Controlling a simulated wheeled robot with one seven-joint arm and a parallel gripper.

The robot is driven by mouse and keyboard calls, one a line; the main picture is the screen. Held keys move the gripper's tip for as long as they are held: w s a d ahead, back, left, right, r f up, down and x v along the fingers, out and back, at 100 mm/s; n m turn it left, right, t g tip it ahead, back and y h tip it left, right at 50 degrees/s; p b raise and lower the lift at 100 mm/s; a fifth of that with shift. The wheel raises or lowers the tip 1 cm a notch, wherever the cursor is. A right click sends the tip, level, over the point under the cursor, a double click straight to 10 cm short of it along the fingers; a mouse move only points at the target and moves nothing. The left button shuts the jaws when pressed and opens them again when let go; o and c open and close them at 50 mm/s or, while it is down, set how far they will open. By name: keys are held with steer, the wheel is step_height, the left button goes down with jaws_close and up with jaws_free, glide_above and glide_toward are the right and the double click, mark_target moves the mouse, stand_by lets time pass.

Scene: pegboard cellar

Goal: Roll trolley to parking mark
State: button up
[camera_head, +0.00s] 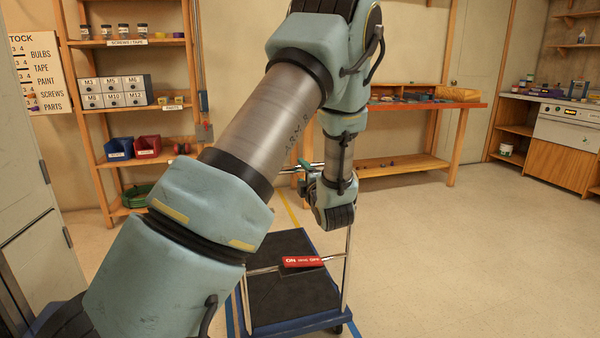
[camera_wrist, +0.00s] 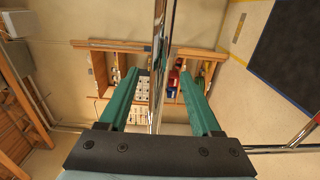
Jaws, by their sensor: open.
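The trolley (camera_head: 275,300) stands in front of me, with a dark deck, blue edging and chrome uprights. A red label (camera_head: 303,261) with white lettering hangs on its lower bar. My gripper (camera_head: 308,172) is at the trolley's upper chrome bar, partly hidden by my wrist. In the wrist view my gripper (camera_wrist: 162,78) has its two green fingers apart, with the chrome bar (camera_wrist: 159,60) running between them. A yellow line (camera_head: 290,210) lies on the floor behind the trolley. My arm hides part of the trolley.
A wooden shelf (camera_head: 130,105) with drawers and red and blue bins stands at the back left. A workbench (camera_head: 420,104) stands along the back wall. A cabinet (camera_head: 566,140) with a counter is at the right. The floor (camera_head: 460,250) to the right is clear.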

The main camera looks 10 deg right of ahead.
steer(key=shift+w+a+b, duration=0.15)
steer(key=shift+w+b, duration=0.1)
steer(key=shift+w, duration=0.8)
steer(key=shift+w+a+b, duration=0.1)
steer(key=shift+w+b, duration=0.15)
steer(key=shift+w, duration=0.8)
steer(key=shift+c, duration=0.3)
steer(key=c, duration=0.9)
jaws_close()
steer(key=shift+f, duration=0.15)
